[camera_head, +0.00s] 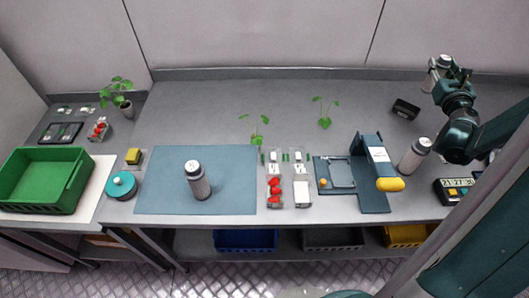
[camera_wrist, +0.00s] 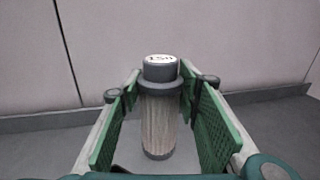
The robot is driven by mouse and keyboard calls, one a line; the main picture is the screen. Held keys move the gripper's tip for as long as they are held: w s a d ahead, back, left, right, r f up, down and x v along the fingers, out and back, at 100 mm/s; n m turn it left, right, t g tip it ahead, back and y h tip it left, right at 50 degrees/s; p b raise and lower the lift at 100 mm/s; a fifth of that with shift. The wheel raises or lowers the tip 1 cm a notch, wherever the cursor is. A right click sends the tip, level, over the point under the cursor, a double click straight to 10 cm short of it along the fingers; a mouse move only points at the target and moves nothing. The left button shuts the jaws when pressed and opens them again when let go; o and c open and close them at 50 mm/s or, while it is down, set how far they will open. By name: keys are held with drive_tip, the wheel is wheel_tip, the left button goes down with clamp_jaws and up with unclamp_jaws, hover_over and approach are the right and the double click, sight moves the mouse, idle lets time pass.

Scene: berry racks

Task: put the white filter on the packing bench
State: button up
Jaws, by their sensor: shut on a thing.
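My gripper (camera_wrist: 160,112) is shut on a pale pleated cylinder, the filter (camera_wrist: 158,125), with a dark collar and a white labelled top. It stands upright between the green jaw pads in the wrist view. In the head view my gripper (camera_head: 446,76) is raised at the upper right, above the back of the long grey bench (camera_head: 210,115); the filter is small and partly hidden there. Similar grey cylinders with dark collars stand on the blue mat (camera_head: 165,195) at centre left (camera_head: 198,182) and at the right of the bench (camera_head: 413,156). No label marks which surface is the packing bench.
A green crate (camera_head: 45,207) stands on a white board on the left bench. Seedlings grow mid-bench.

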drive_tip(key=w+a+n+y, duration=0.2)
drive_tip(key=w+a+y, duration=0.1)
drive_tip(key=a, duration=0.5)
drive_tip(key=w+a+n+y, duration=0.1)
drive_tip(key=w+a+y, duration=0.15)
drive_tip(key=a, duration=0.55)
drive_tip(key=a+n+g+y, duration=0.5)
drive_tip(key=a+n+y, duration=0.45)
drive_tip(key=a, duration=3.25)
drive_tip(key=s+a+n+g+y, duration=0.2)
drive_tip(key=s+a+g+y, duration=0.15)
drive_tip(key=s+a, duration=0.6)
drive_tip(key=s+a+n+g+y, duration=0.3)
drive_tip(key=s+a+g, duration=0.1)
drive_tip(key=a, duration=1)
drive_tip(key=s+a+n+g+b, duration=0.1)
drive_tip(key=s+a+n+g, duration=0.4)
drive_tip(key=s+a, duration=1.2)
drive_tip(key=s+g, duration=0.4)
drive_tip(key=shift+a+r+n, duration=0.3)
drive_tip(key=shift+a+n, duration=0.05)
drive_tip(key=shift+s+g, duration=0.1)
drive_tip(key=shift+g, duration=0.15)
wheel_tip(320, 180, down, 6)
drive_tip(key=b, duration=0.1)
drive_tip(key=shift+f+b, duration=0.15)
drive_tip(key=shift+b, duration=0.25)
